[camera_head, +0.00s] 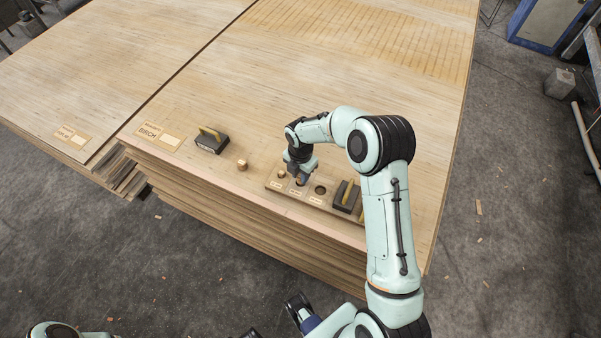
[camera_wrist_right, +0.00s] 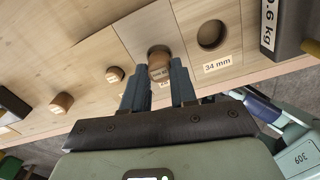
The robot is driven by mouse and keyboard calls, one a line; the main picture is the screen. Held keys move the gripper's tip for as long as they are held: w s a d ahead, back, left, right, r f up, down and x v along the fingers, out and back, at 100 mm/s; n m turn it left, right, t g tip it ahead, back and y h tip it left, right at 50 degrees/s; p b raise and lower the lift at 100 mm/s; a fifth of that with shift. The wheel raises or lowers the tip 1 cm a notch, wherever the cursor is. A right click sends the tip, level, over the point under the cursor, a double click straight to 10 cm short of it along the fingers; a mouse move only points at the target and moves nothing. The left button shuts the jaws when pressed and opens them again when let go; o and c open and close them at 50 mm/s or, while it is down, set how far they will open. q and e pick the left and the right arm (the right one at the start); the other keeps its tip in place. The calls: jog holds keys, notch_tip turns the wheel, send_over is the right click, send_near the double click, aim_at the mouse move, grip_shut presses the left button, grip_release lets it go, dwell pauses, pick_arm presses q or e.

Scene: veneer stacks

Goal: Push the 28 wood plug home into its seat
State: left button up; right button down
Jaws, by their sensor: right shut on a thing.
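The seat board (camera_head: 331,207), a wooden strip with a row of labelled holes, lies near the front edge of the veneer stack. My right gripper (camera_head: 301,180) is over its middle hole. In the right wrist view my right gripper (camera_wrist_right: 158,85) is shut on a small wood plug (camera_wrist_right: 159,68), whose printed face is too small to read surely. The plug is at the middle hole, with a dark rim showing behind it; how deep it sits I cannot tell. The right hole (camera_wrist_right: 212,35), labelled 34 mm, is empty. A plug (camera_head: 281,174) stands in the left hole.
A loose plug (camera_head: 242,165) stands left of the board. A dark block with a yellow handle (camera_head: 211,143) lies farther left. Dark weights (camera_head: 346,196) sit at the board's right end. The stack top (camera_head: 300,70) behind is clear.

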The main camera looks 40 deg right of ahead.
jog(key=shift+f+b, duration=0.8)
jog(key=shift+f, duration=0.55)
jog(key=c, duration=0.8)
grip_release()
notch_tip(320, 180, up, 14)
jog(key=p, duration=0.1)
jog(key=shift+f, duration=0.2)
